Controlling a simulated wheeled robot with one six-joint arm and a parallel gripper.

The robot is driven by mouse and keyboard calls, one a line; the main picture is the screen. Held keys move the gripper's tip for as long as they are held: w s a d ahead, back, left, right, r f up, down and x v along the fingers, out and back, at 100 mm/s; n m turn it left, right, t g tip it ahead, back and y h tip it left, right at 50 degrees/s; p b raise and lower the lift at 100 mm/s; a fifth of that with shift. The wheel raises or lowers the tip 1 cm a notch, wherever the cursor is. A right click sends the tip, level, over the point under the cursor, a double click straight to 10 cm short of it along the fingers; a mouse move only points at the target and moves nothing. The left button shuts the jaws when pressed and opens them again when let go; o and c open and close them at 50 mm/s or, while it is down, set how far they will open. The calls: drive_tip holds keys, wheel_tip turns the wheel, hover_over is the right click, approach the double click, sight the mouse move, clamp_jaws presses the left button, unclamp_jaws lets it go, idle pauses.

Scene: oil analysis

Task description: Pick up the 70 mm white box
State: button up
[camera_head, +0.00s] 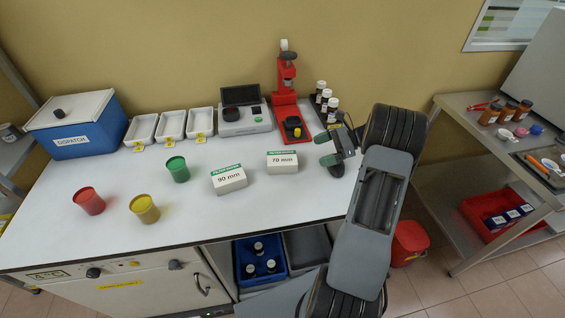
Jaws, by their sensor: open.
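The 70 mm white box (282,163) lies on the white worktop with its label facing the camera. It has a green strip along the top edge. A similar 90 mm white box (229,181) lies to its left and nearer the front. My gripper (326,149) is open and empty, a short way to the right of the 70 mm box, apart from it in the picture. My arm comes in from the lower right and hides part of the right end of the worktop.
Green (178,169), red (90,201) and yellow (145,208) cups stand to the left. A red press (288,95), a scale (245,117), white trays (172,125), a bottle rack (323,109) and a blue dispatch box (78,130) line the back. The front middle of the worktop (215,218) is clear.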

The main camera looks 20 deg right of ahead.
sight(290, 160)
drive_tip(key=p+x, duration=0.1)
drive_tip(key=x, duration=1.1)
drive_tip(key=shift+d, duration=0.1)
drive_tip(key=shift+c, duration=0.4)
drive_tip(key=shift+r, duration=0.1)
drive_tip(key=c, duration=0.9)
